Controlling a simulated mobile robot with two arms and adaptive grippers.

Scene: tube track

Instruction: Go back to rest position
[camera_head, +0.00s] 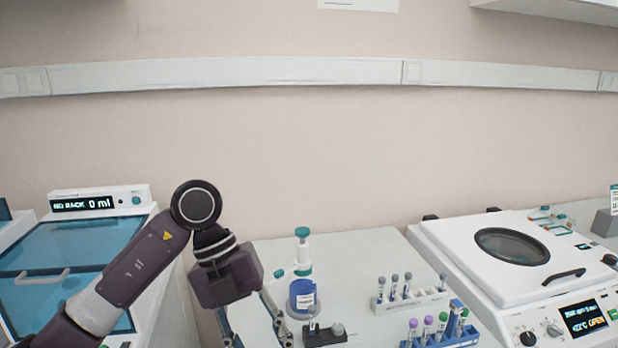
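My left gripper (255,336) hangs from my dark purple arm, which comes in from the lower left. Its two fingers are spread apart and point down over the light grey bench (352,250). I see only bench between the visible parts of the fingers; the tips are close to the bottom edge of the picture. A blue bottle with a teal and white dispenser top (302,290) stands just right of the right finger. My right gripper does not show.
A machine with blue lids and a "NO RACK 0 ml" display (100,202) stands at left. A white centrifuge (510,255) stands at right. A white rack (415,300) and a blue rack (460,335) hold several tubes. A small black holder (325,334) sits near the bottle.

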